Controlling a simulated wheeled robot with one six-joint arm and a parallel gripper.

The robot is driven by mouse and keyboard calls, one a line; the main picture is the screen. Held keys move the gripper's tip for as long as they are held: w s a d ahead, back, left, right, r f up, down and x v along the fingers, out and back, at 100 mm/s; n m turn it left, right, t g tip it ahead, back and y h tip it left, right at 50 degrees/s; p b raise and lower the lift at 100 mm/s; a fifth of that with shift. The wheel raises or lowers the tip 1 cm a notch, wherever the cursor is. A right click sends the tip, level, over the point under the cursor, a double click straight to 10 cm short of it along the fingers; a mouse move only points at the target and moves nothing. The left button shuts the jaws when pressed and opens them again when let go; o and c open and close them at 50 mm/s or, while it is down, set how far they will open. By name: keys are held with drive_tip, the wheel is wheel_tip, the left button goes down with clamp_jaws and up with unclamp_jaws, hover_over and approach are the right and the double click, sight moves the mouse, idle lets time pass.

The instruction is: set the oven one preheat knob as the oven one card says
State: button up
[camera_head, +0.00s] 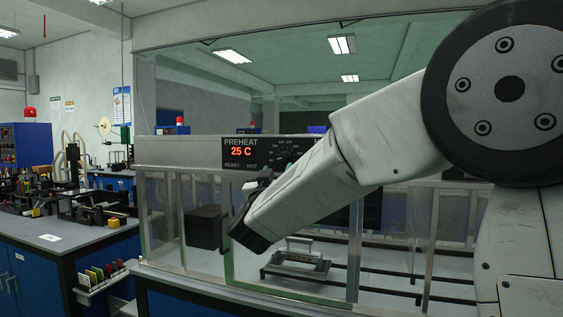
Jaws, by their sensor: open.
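The oven one preheat panel (240,153) is black and reads "PREHEAT 25 C", with "READY" and "HOT" below. To its right is the round preheat knob (283,158) with a ring of small numbers; my arm covers its lower part, and its setting cannot be read. My arm reaches in from the right. A small dark part of my gripper (263,180) shows just below the panel, left of the knob. It is open and mostly hidden behind my forearm; contact with the knob cannot be seen. No card is legible as the oven one card.
Below the panel is a glass-fronted enclosure (170,215) with rails and a metal carrier (297,262) inside. At left a bench (85,240) carries black fixtures and a white card (50,237). A rack of coloured cards (102,278) hangs on its side.

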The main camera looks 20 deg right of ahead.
sight(283, 158)
drive_tip(key=x, duration=0.6)
drive_tip(key=shift+w+d+r, duration=0.15)
drive_tip(key=c, duration=1)
